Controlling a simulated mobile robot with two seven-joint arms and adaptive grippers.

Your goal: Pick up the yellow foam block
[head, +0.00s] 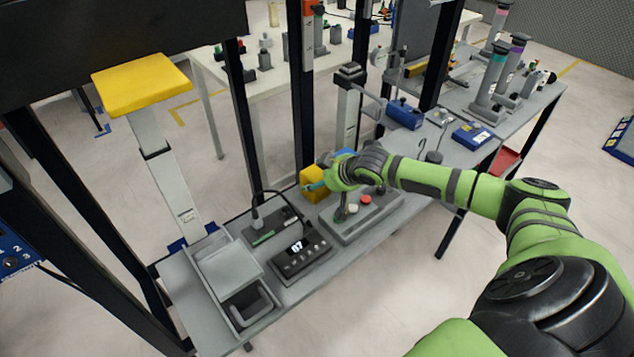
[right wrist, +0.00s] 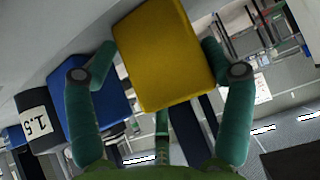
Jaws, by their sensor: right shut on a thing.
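The yellow foam block (head: 312,184) is at the tip of my right gripper (head: 326,178), above the back edge of the grey bench. In the right wrist view the yellow foam block (right wrist: 162,55) sits between the two green fingers of my right gripper (right wrist: 160,62), which is shut on it. The block looks tilted in that view. Whether its underside touches anything is hidden. My left gripper is not in view.
A grey control box with a red button (head: 362,205) lies under my right arm. A device with a display (head: 300,258) and a grey tray (head: 240,290) stand to the left. Dark uprights (head: 302,100) rise behind the bench. A yellow pad (head: 140,86) tops a post.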

